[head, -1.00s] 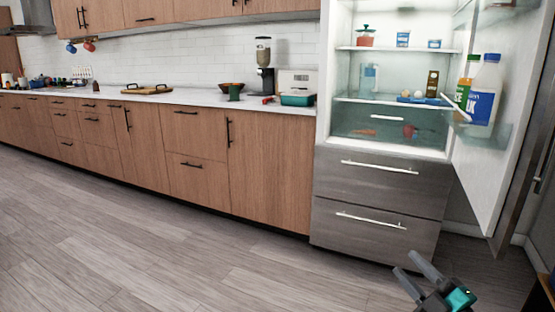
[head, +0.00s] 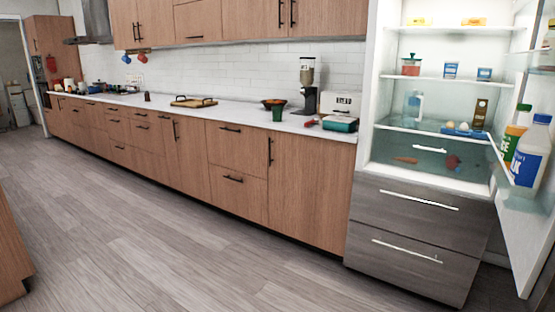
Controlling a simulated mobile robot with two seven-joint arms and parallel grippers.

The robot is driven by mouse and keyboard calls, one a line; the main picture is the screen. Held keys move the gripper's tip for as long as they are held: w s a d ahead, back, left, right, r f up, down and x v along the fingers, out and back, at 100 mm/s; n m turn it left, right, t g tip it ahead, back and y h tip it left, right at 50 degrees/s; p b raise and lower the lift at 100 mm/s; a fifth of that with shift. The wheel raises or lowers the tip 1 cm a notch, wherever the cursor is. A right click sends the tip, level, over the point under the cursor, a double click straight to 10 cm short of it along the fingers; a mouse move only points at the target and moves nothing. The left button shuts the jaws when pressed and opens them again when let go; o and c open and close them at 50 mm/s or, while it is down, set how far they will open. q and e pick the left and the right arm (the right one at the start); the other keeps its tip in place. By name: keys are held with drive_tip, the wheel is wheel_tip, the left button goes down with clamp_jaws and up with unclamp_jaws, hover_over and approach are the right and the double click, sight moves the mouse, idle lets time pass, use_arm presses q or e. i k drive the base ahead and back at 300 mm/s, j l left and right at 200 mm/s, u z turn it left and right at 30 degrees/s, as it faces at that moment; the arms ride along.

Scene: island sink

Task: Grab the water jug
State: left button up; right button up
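A pale, bluish, see-through container (head: 413,106) stands upright at the left of the middle shelf inside the open fridge (head: 365,115). It looks like the water jug, but it is too small in the picture to be sure. A white milk jug with a blue label (head: 531,155) and a green-capped bottle (head: 514,137) stand in the fridge door rack at the right. Neither of my grippers is in view.
The fridge door (head: 517,235) stands open at the right. Grey drawers (head: 415,235) sit below the fridge opening. A long white counter (head: 228,112) over wooden cabinets runs left from the fridge. The wooden floor (head: 160,240) in front is clear. A wooden panel (head: 12,250) stands at the left edge.

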sight(413, 106)
drive_tip(key=i+l+z, duration=0.15)
drive_tip(key=i+z, duration=0.25)
drive_tip(key=i, duration=0.25)
drive_tip(key=i+z, duration=0.35)
drive_tip(key=i, duration=0.25)
drive_tip(key=i+j+z, duration=0.2)
drive_tip(key=i+z, duration=0.2)
drive_tip(key=i, duration=0.25)
drive_tip(key=i+j+z, duration=0.1)
drive_tip(key=z, duration=0.6)
drive_tip(key=i+j+z, duration=0.15)
drive_tip(key=j+z, duration=0.2)
drive_tip(key=i+j+z, duration=0.1)
drive_tip(key=j+z, duration=0.25)
drive_tip(key=i+j+z, duration=0.1)
drive_tip(key=j, duration=0.35)
drive_tip(key=j+z, duration=0.1)
drive_tip(key=j, duration=0.4)
drive_tip(key=i, duration=0.05)
